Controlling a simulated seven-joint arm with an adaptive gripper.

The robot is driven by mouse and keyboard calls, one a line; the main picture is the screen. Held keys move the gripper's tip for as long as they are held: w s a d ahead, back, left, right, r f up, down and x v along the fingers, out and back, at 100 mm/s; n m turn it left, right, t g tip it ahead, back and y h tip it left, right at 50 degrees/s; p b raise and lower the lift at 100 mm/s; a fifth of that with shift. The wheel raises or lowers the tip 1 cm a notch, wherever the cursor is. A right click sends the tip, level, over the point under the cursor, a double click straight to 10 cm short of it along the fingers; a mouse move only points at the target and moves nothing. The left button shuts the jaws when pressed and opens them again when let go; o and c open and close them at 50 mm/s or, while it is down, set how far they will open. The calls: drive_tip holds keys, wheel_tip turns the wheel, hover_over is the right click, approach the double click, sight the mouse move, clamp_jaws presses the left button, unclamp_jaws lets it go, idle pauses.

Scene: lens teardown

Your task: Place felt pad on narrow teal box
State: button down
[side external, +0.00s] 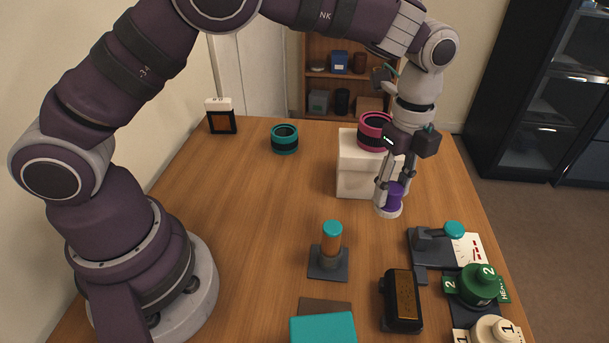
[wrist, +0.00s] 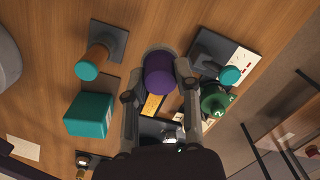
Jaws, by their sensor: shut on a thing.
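My gripper (side external: 391,192) is shut on a purple cylinder (side external: 394,197) with a pale round disc at its lower end, held above the table. The pale disc looks like the felt pad, but I cannot be sure. In the wrist view the purple cylinder (wrist: 158,76) sits between the two fingers. The teal box (side external: 323,328) is at the bottom edge of the side view, well apart from my gripper and partly cut off. It shows whole in the wrist view (wrist: 89,114), left of my fingers. Its top is bare.
An orange post with a teal cap (side external: 331,240) stands between the box and my gripper. A black-and-amber block (side external: 402,300), green numbered stack (side external: 478,287) and teal-knobbed lever (side external: 452,230) stand at right. A white block (side external: 353,180) carries a pink ring (side external: 374,131). The table's left middle is clear.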

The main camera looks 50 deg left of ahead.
drive_tip(key=s+d+r, duration=0.5)
drive_tip(key=s+d, duration=0.1)
drive_tip(key=s, duration=0.3)
approach(323, 335)
wheel_tip(323, 335, down, 5)
drive_tip(key=shift+f, duration=0.3)
drive_tip(key=shift+f, duration=0.2)
drive_tip(key=c, duration=0.8)
unclamp_jaws()
drive_tip(key=shift+r, duration=0.15)
